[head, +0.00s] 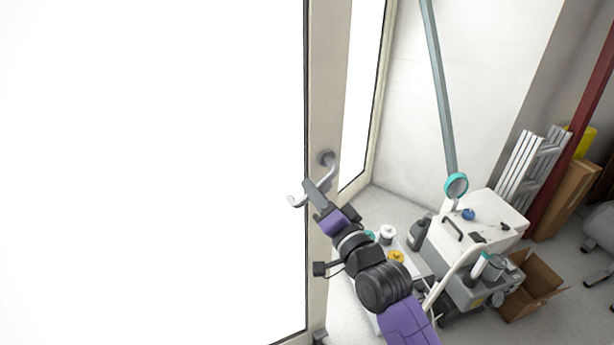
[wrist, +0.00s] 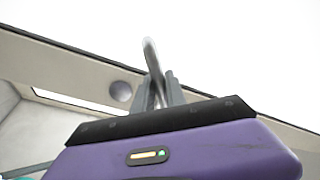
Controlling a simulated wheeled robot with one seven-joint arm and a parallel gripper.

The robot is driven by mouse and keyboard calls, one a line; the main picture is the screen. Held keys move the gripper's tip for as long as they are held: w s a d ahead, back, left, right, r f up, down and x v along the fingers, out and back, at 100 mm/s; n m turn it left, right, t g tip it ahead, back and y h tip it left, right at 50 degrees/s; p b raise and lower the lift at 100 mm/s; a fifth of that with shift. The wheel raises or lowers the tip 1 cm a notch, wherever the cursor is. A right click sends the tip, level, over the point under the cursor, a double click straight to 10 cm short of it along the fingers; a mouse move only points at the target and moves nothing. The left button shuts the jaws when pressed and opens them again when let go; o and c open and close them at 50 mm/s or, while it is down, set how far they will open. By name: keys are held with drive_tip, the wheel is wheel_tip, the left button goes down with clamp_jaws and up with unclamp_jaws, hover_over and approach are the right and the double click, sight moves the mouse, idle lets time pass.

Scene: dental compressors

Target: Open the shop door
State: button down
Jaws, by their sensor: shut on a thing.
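The shop door has a pale frame (head: 323,90) around a large bright glass pane (head: 150,170). A grey metal lever handle (head: 331,170) is mounted on the frame, and its curled end shows to the left of my gripper. My gripper (head: 309,189) is shut on the lever handle. In the wrist view, the two grey fingers (wrist: 161,92) close around the handle (wrist: 152,58), with its round mount (wrist: 121,91) to the left. The fingers hide part of the lever. I cannot tell whether the door is ajar.
Right of the door stands a white and grey wheeled machine (head: 470,240) with a teal-rimmed gauge (head: 456,185). An open cardboard box (head: 535,285) lies beside it. A folded ladder (head: 528,165) leans at the right. Small containers (head: 387,234) sit close to my arm.

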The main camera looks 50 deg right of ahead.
drive_tip(key=shift+s, duration=0.45)
drive_tip(key=shift+d, duration=0.1)
drive_tip(key=c, duration=1.5)
unclamp_jaws()
drive_tip(key=shift+o, duration=0.7)
drive_tip(key=b+v, duration=0.1)
drive_tip(key=v, duration=0.6)
drive_tip(key=shift+s+a, duration=0.25)
drive_tip(key=shift+s, duration=0.05)
